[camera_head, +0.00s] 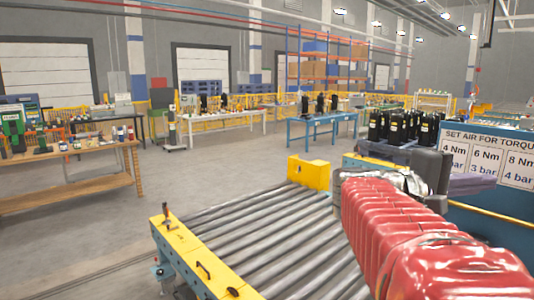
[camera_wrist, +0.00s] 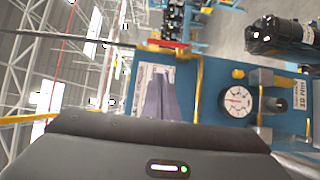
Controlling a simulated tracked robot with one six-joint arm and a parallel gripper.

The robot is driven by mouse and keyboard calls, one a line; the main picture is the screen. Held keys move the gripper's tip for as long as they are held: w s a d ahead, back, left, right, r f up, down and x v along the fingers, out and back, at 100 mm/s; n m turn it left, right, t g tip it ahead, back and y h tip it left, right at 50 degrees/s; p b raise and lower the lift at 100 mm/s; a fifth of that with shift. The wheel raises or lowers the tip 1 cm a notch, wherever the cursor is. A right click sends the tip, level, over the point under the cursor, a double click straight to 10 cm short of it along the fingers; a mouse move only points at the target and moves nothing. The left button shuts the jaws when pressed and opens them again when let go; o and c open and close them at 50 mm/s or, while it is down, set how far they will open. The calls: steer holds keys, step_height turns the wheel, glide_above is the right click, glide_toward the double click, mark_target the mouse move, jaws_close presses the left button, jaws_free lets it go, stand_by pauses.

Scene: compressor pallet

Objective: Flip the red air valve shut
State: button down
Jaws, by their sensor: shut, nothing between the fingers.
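My gripper (camera_head: 490,181) is at the right in the head view, its grey-purple fingers shut and empty in front of the blue panel (camera_head: 490,215). The fingers also show in the wrist view (camera_wrist: 157,78), pointing up over the panel's white sign. A small red bar with yellow beside it (camera_wrist: 165,43) lies beyond the fingertips at the panel's edge; I cannot tell whether it is the red air valve. No valve handle shows clearly in the head view.
A round white gauge (camera_wrist: 238,101) and a yellow knob (camera_wrist: 238,73) are on the panel in the wrist view. A yellow rail (camera_head: 490,214) runs along the panel. A roller conveyor (camera_head: 270,235) lies left of my arm. Black compressors (camera_head: 400,127) stand behind.

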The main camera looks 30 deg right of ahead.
steer(key=shift+d, duration=0.1)
steer(key=s+a+x, duration=0.1)
steer(key=s+x, duration=0.1)
steer(key=x, duration=1)
steer(key=shift+s+d, duration=0.25)
steer(key=shift+s, duration=0.2)
